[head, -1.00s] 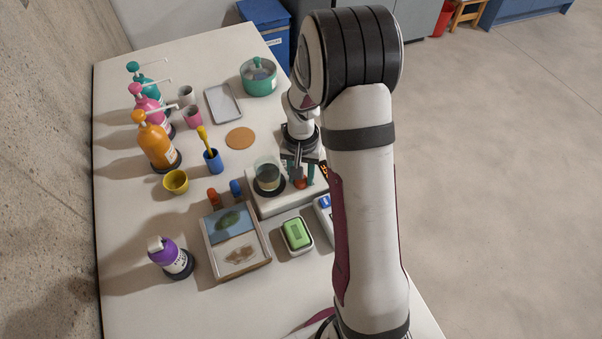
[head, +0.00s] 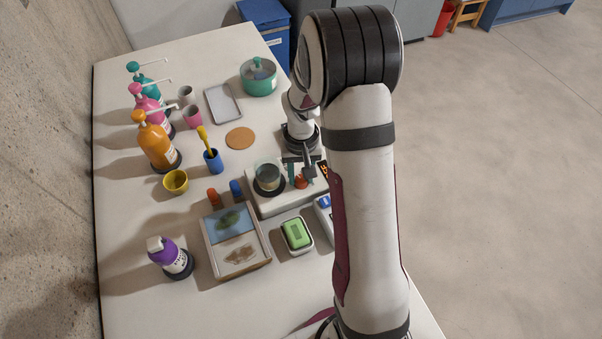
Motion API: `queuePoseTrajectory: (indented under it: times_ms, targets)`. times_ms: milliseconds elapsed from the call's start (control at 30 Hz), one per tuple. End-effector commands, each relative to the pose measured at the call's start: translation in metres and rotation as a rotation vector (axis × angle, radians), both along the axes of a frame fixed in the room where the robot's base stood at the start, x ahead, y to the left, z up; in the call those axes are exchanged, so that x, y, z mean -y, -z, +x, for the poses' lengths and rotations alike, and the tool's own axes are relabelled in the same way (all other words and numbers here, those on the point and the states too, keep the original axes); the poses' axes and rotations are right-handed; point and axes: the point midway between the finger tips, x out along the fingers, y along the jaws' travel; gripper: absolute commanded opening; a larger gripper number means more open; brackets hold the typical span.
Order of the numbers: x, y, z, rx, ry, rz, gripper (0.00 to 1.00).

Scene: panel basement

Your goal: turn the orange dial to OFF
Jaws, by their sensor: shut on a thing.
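The orange dial (head: 301,182) sits on the top of a white device (head: 292,203), to the right of a glass beaker (head: 267,176) on a dark round plate. My gripper (head: 302,175) points down over the dial, with its teal-tipped fingers on either side of it. It is shut on the dial. The dial's markings and its pointer are too small to read, so I cannot tell which setting it is at. A small dark display with orange marks (head: 323,169) shows beside it, partly hidden by my arm.
A green block in a white dish (head: 297,236) and a framed tray (head: 237,264) lie in front of the device. Orange (head: 157,145) and purple (head: 170,257) bottles stand at the left. A cork disc (head: 240,138) and teal pot (head: 259,78) lie behind.

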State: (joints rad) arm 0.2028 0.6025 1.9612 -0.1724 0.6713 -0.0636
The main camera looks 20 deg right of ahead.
Motion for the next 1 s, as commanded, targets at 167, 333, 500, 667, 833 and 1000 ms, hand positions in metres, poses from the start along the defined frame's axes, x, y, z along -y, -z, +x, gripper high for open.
queuePoseTrajectory:
  times_ms: [167, 333, 500, 667, 833, 1000]
  targets:
    - [0.0, -0.001, 0.001, 0.002, -0.001, -0.001, 0.54]
    - [0.0, 0.0, 0.0, 0.001, 0.0, 0.0, 0.69]
    - [0.0, 0.0, 0.0, 0.001, 0.0, 0.0, 0.69]
    - [0.0, -0.013, 0.001, 0.004, -0.001, -0.001, 0.69]
    - [0.0, -0.051, 0.001, 0.007, 0.0, -0.002, 0.69]
    - [0.0, -0.096, 0.001, 0.007, 0.001, -0.001, 0.69]
